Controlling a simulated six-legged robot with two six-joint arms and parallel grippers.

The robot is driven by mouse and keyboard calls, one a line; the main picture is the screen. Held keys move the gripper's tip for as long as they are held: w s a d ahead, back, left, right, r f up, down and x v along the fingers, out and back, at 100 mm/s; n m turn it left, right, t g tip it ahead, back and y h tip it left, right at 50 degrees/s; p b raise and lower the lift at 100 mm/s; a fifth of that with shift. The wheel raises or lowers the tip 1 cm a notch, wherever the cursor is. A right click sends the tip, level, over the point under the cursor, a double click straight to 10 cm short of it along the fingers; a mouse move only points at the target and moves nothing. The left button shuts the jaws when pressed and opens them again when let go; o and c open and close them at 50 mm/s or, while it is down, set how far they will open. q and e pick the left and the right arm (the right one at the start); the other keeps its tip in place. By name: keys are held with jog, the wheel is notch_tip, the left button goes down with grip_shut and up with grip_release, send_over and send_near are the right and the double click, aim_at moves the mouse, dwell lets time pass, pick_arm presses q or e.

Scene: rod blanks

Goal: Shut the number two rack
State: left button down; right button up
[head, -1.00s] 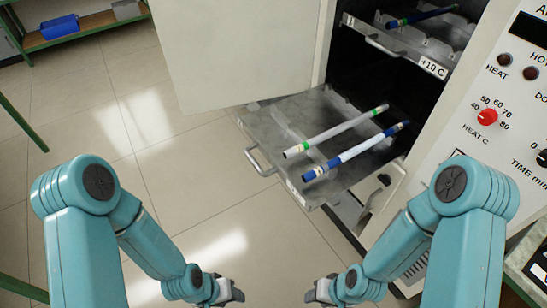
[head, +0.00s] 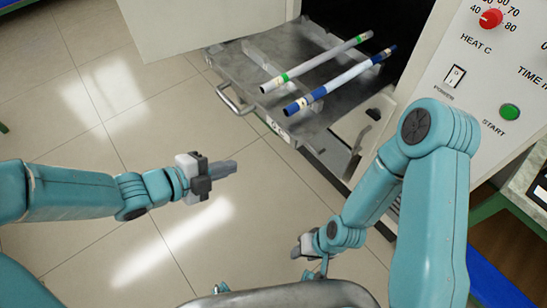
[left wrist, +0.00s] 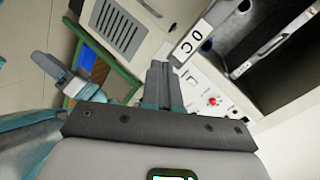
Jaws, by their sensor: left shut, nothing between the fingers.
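A grey metal rack (head: 235,75) is pulled out of the open oven. It has a bar handle (head: 234,101) on its front edge and a white label (head: 277,128), which is too small to read in full. Two rods lie across it: a white one with green bands (head: 318,62) and one with blue ends (head: 340,80).
The open white oven door (head: 190,25) stands left of the rack. The control panel (head: 480,75), with a red knob and green START button, is to the right. A green-framed bench (head: 520,205) is at the right edge. The tiled floor (head: 90,110) at left is clear.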

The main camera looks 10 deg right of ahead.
pick_arm(q)
notch_tip(320, 180, up, 2)
jog(key=m+t+h+b, duration=0.1)
jog(key=m+b, duration=0.4)
jog(key=b, duration=0.4)
send_near(285, 136)
notch_tip(285, 136, down, 2)
jog(key=d, duration=0.1)
jog(key=w+d, duration=0.2)
jog(key=d, duration=0.1)
jog(key=shift+w+d+f, duration=0.1)
jog(key=shift+w+d, duration=0.45)
jog(key=shift+d, duration=0.15)
pick_arm(e)
notch_tip(285, 136, down, 12)
jog(key=shift+f, duration=0.2)
